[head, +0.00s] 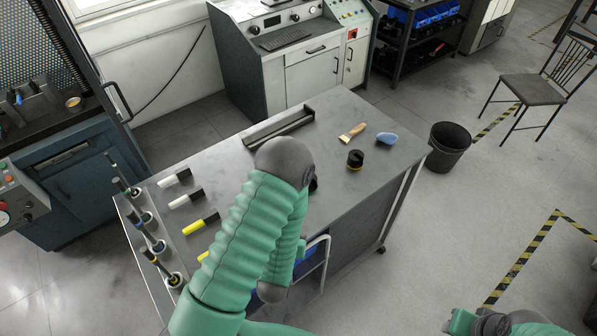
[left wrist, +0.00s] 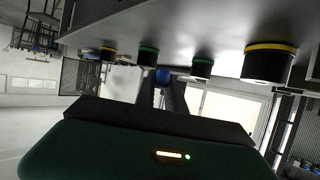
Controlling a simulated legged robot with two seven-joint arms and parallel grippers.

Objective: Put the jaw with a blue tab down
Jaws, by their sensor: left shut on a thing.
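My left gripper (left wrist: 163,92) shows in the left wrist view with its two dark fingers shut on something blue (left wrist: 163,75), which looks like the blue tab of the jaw. Most of the held jaw is hidden by the fingers and the gripper body. In the head view my green left arm covers the middle of the bench, and its gripper is hidden behind it. A part of my right arm shows at the bottom right of the head view, without its fingers.
The grey bench (head: 325,197) carries several black blocks with white or yellow ends (head: 194,227), a long tray (head: 278,128), a brush (head: 352,133), a blue oval thing (head: 387,139) and a black-yellow round thing (head: 355,159). Upright rods stand along its left edge. A black bin (head: 447,148) stands right.

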